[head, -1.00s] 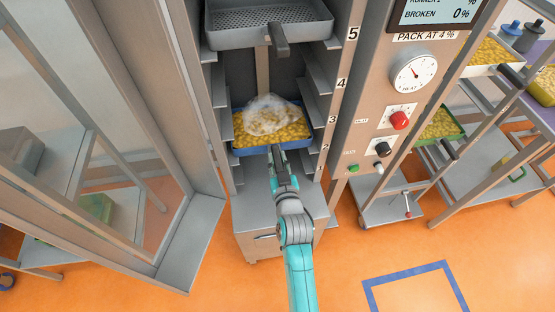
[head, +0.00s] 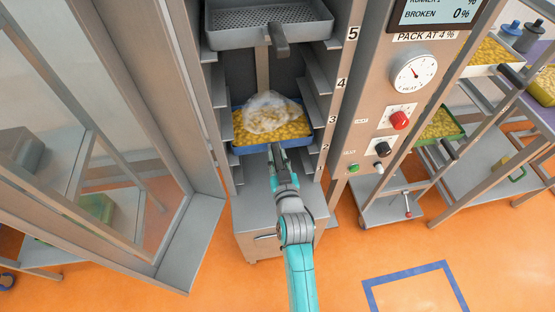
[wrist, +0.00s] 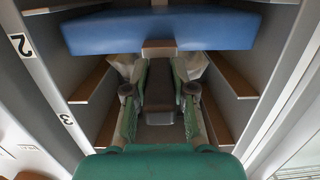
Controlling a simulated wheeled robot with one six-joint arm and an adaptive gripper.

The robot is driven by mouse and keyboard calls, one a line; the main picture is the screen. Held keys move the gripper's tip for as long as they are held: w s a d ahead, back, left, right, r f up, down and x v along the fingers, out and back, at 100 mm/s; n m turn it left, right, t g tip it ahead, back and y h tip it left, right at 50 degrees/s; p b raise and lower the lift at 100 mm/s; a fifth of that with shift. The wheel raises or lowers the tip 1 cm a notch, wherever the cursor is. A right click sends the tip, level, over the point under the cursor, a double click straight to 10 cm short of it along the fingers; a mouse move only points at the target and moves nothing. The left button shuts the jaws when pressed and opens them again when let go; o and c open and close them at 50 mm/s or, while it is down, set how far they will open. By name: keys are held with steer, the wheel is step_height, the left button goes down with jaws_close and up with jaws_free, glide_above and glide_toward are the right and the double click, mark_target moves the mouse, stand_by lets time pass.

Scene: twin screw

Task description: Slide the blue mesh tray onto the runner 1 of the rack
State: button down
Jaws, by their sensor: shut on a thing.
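The blue mesh tray (head: 296,143) is inside the rack (head: 222,120), between its side posts, near the height of labels 2 and 3. It holds yellow pieces (head: 243,130) and a clear plastic bag (head: 270,112) on top. My gripper (head: 275,150) is at the tray's front edge, shut on its dark handle. In the wrist view the tray's blue wall (wrist: 160,33) spans the top, and my green fingers (wrist: 159,85) close around the handle. Whether the tray's edges touch a runner cannot be told. Runner 1 is not clearly seen.
A grey mesh tray (head: 268,22) with a dark handle sits higher in the rack. Runner ledges (head: 320,70) line the side walls. An open glass door (head: 130,130) is at left, the control panel (head: 385,120) at right. A grey cabinet (head: 268,225) stands below.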

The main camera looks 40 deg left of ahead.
steer(key=f+v, duration=0.3)
steer(key=v, duration=2.1)
steer(key=shift+s+d+r, duration=0.15)
steer(key=shift+s+d, duration=0.05)
steer(key=shift+s, duration=0.25)
